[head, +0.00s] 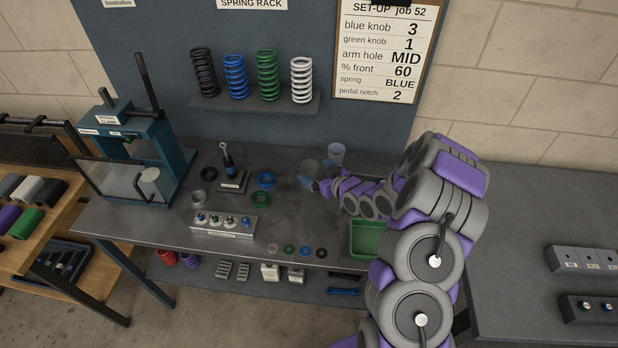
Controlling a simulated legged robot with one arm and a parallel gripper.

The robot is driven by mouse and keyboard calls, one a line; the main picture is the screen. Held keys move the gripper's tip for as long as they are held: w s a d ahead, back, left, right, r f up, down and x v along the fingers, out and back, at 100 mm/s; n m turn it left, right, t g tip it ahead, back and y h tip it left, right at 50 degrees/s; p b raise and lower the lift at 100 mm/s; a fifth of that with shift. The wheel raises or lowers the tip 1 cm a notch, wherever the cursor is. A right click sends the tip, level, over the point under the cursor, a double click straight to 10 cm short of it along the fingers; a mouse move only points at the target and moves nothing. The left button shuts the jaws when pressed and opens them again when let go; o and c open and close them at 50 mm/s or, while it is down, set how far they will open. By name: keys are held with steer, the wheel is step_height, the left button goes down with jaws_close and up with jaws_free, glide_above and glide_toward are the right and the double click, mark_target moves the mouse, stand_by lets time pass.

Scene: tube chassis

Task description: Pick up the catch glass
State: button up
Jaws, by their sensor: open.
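A clear greyish glass (308,167) stands on the grey workbench, right of the middle. A second, pale bluish clear cup (337,152) stands just behind it to the right. I cannot tell for sure which is the catch glass. My gripper (315,174) is open at the end of my purple and grey arm, reaching in from the right. Its blue fingertips are close to the greyish glass, one in front of it and one at its right. Whether they touch it or lie around it is too small to tell.
A green tray (364,240) sits at the bench's front right, beside my arm. A knob block (223,224), a blue ring (264,181) and a small upright tool (230,172) stand left of the glasses. A blue press (137,155) is at far left. Springs (268,75) stand on a shelf behind.

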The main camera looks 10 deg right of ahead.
mark_target(304, 164)
steer(key=shift+b+x, duration=0.45)
steer(key=shift+x, duration=1.75)
steer(key=shift+r, duration=0.1)
steer(key=c, duration=1.1)
